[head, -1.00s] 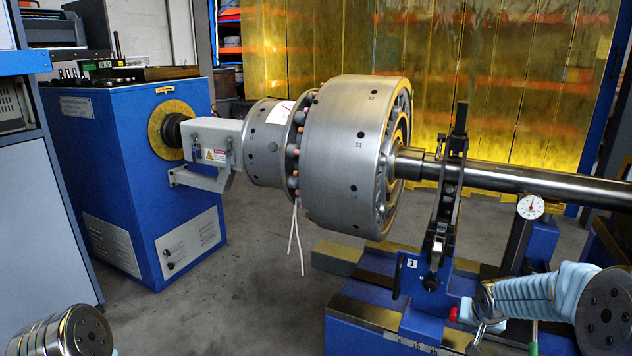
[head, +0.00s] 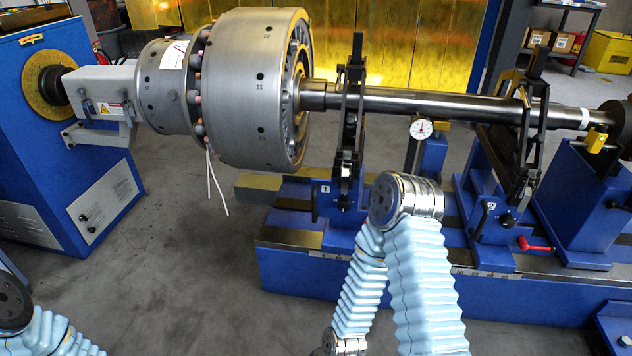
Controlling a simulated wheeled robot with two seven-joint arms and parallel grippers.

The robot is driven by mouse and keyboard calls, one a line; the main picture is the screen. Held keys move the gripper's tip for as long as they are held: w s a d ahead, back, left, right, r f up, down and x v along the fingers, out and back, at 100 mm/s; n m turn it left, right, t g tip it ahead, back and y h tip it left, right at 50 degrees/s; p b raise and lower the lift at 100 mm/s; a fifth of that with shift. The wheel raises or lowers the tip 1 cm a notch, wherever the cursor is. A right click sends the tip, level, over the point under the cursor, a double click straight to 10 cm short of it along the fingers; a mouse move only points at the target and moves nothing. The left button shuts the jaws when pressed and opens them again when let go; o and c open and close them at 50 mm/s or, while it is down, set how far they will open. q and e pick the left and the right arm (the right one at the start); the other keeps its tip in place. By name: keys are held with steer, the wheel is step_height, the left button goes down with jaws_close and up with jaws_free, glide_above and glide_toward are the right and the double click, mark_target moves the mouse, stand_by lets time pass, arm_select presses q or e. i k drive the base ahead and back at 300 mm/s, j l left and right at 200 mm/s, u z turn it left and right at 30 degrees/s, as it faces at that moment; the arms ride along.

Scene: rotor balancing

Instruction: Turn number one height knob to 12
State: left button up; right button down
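The number one support (head: 338,165) is a black upright frame around the shaft on a blue base, left of centre. A small white plate marked 1 (head: 324,188) is on its base. A dark round knob (head: 343,203) sits low on the frame, just above and left of my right arm; I cannot read a height value or tell for sure that it is the height knob. My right arm rises from the bottom centre in pale blue sleeves, bent in front of the bench. My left arm shows only at the lower left corner. Neither gripper is in view.
The grey rotor (head: 235,85) and its steel shaft (head: 420,103) run above the blue bench (head: 300,270). A dial gauge (head: 421,129) stands right of support one. Floor at front left is clear.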

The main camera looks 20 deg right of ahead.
mark_target(344, 203)
steer(key=z, duration=0.7)
steer(key=i+j, duration=0.05)
